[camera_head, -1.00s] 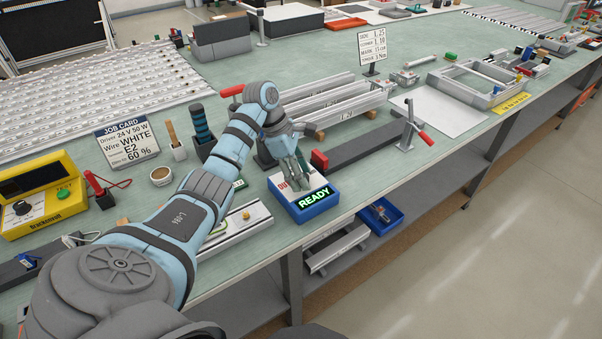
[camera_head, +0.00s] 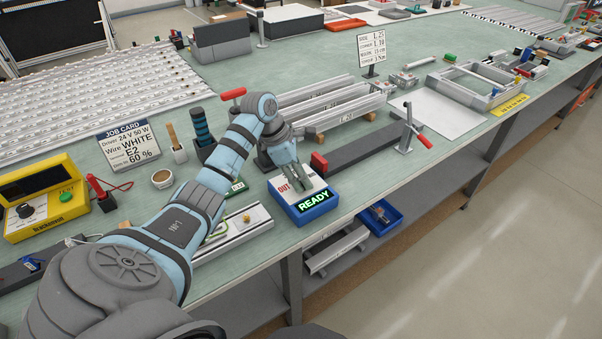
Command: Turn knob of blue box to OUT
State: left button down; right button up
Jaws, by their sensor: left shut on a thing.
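The blue box (camera_head: 309,215) stands near the front edge of the bench. It has a pale top, a green READY display (camera_head: 314,200) on its front, and a red OUT label (camera_head: 284,188) at the top's left. My left gripper (camera_head: 302,184) reaches down over the top from behind and is shut on the knob. The knob is hidden by the fingers, so I cannot tell where it points. My right gripper is not in view.
A dark bar with a red end (camera_head: 318,161) lies just behind and right of the box. An aluminium rail (camera_head: 232,236) lies to its left. A small blue bin (camera_head: 380,217) is on the lower shelf. A red-handled clamp (camera_head: 408,128) stands further right.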

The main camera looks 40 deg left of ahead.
pick_arm(q)
jog(key=n+t+y+p, duration=0.1)
jog(key=n, duration=0.2)
jog(key=shift+s+r+p, duration=0.1)
jog(key=shift+r+p, duration=0.05)
jog(key=shift+p, duration=0.25)
jog(key=shift+d+n+t+y+p, duration=0.15)
jog(key=shift+n+y+p, duration=0.25)
jog(key=shift+n, duration=0.7)
jog(key=shift+a+n+t+y+p, duration=0.15)
jog(key=shift+n+y+p, duration=0.2)
jog(key=shift+n, duration=0.75)
jog(key=shift+d, duration=0.1)
jog(key=c, duration=1.3)
grip_release()
jog(key=v, duration=1.1)
jog(key=shift+s+r, duration=0.15)
jog(key=shift+r, duration=0.25)
